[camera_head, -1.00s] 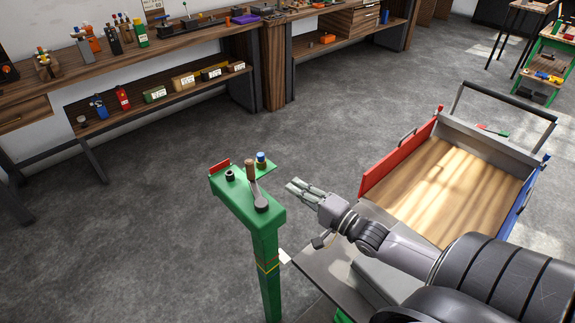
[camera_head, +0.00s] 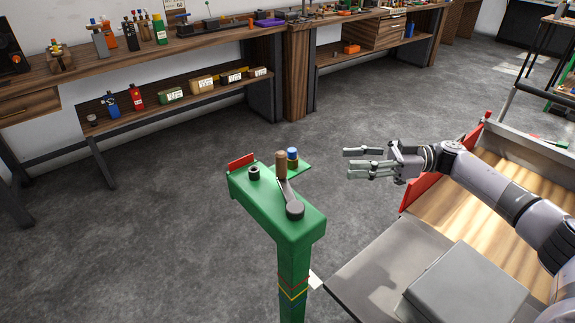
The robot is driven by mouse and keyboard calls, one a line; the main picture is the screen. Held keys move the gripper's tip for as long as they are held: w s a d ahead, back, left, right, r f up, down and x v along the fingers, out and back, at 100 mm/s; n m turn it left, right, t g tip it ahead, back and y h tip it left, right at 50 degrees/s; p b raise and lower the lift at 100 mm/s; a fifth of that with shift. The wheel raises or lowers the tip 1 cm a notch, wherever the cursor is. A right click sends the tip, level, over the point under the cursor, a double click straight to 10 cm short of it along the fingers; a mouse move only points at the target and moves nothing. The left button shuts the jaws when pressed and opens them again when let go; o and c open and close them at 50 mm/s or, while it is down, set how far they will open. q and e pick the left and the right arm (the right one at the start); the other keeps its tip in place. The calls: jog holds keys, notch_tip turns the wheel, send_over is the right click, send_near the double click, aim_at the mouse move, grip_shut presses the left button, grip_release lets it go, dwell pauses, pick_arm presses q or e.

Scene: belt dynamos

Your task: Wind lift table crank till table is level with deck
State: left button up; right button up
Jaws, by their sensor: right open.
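The crank (camera_head: 288,195) sits on top of a green post (camera_head: 292,262). Its brown upright handle (camera_head: 281,165) stands at the far end of a grey arm, and the round grey hub (camera_head: 295,210) is at the near end. My right gripper (camera_head: 352,163) is open and empty, to the right of the handle and apart from it, fingers pointing left. The grey lift table top (camera_head: 372,268) is at lower right with a grey box (camera_head: 466,290) on it. The wooden deck (camera_head: 465,209) lies beyond it, partly hidden by my right arm. My left gripper is out of view.
The post top also bears a red plate (camera_head: 241,161), a black knob (camera_head: 254,173) and a blue-capped piece (camera_head: 292,155). A red side board (camera_head: 420,190) edges the deck. A workbench (camera_head: 200,55) with bottles and boxes lines the wall. Open grey floor lies between.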

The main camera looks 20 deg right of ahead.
jog(key=p, duration=0.1)
send_near(281, 163)
jog(key=x, duration=0.3)
jog(key=p+x, duration=0.1)
jog(key=x, duration=0.2)
jog(key=w+f+p+x, duration=0.1)
jog(key=x, duration=0.3)
jog(key=shift+d, duration=0.15)
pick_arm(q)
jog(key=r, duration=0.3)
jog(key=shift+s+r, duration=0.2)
pick_arm(e)
jog(key=shift+c, duration=0.6)
grip_shut()
